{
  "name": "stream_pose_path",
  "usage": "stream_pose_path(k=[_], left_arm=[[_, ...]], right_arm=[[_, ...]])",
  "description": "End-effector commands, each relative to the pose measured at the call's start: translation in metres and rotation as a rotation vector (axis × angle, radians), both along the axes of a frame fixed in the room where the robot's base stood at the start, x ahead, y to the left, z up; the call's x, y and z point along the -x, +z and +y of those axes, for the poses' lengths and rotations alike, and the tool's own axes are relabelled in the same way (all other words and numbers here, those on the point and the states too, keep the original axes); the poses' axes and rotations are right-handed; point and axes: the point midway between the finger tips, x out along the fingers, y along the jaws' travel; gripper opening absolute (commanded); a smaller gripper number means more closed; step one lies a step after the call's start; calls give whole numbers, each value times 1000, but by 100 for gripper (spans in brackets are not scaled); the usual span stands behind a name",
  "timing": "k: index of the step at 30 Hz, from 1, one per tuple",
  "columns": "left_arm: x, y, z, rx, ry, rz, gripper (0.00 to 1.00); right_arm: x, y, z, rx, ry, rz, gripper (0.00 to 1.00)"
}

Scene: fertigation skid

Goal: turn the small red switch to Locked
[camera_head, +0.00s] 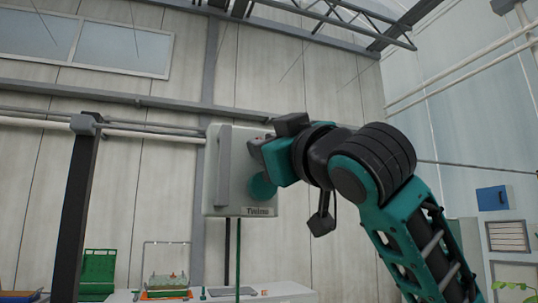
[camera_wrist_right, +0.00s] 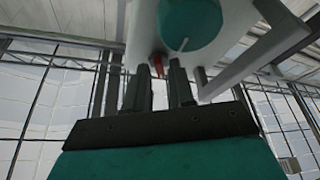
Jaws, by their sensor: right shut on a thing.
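My right gripper (camera_head: 257,150) is at the box's front, just above the dial in the head view. In the right wrist view its two dark fingers (camera_wrist_right: 160,68) are shut on the small red switch (camera_wrist_right: 157,63). The gripper hides the switch in the head view. I cannot read which position the switch points to. My left gripper is not in view.
A grey vertical bar handle (camera_head: 224,165) stands out at the box's left side, and it crosses the right of the wrist view. A dark post (camera_head: 77,210) stands at the left. A bench (camera_head: 285,289) with a green crate (camera_head: 98,268) lies below.

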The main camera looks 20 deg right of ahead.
Motion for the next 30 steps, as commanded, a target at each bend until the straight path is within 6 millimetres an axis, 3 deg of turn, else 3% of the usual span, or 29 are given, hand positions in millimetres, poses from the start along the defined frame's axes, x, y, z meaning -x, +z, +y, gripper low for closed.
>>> stream_pose_path(k=[15, 30], left_arm=[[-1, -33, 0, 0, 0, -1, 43], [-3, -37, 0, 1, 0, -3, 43]], right_arm=[[0, -4, 6, -494, 6, 24, 0], [0, -1, 8, -957, 2, 39, 0]])
